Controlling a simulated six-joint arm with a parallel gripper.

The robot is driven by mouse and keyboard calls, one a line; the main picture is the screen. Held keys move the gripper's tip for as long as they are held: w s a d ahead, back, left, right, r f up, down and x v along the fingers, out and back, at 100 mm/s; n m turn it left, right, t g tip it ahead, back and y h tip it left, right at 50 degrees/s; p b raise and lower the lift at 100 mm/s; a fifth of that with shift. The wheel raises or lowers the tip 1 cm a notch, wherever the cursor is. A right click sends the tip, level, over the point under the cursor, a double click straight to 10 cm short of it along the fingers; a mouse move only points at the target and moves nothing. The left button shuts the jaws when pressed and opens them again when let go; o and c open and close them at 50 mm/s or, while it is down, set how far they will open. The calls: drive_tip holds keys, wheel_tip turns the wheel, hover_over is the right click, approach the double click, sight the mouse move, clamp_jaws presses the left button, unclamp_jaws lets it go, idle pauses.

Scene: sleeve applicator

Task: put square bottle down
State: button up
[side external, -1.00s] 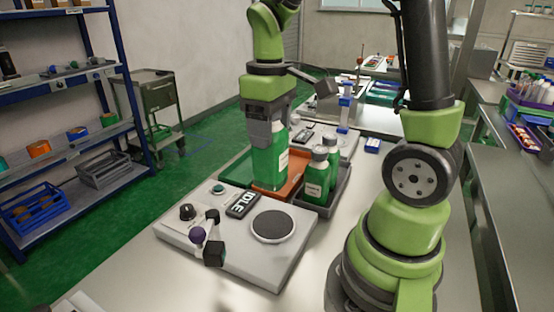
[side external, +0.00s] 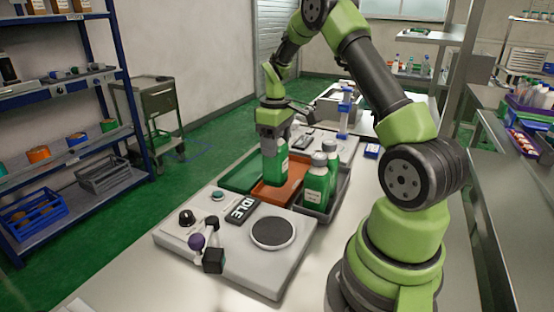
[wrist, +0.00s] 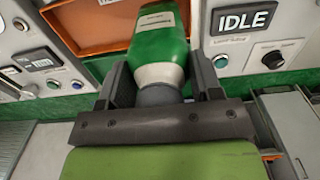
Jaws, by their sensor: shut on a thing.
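My gripper (side external: 273,131) is shut on a green square bottle (side external: 275,168) with a white label, holding it by its upper part. The bottle is upright over the orange tray (side external: 262,193); I cannot tell whether its base touches the tray. In the wrist view, the green bottle (wrist: 158,42) sits between the two dark fingers of my gripper (wrist: 161,82), its grey cap at the jaws. The orange tray (wrist: 85,28) also shows there beside the bottle.
Two similar green bottles (side external: 316,186) stand in a grey tray (side external: 338,196) just right of the orange one. A green tray (side external: 240,178) lies to the left. In front is a control panel with a round dark plate (side external: 273,232) and an IDLE display (side external: 242,209).

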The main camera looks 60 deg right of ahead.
drive_tip(key=shift+f, duration=1.9)
drive_tip(key=shift+f, duration=0.15)
drive_tip(key=o, duration=1.2)
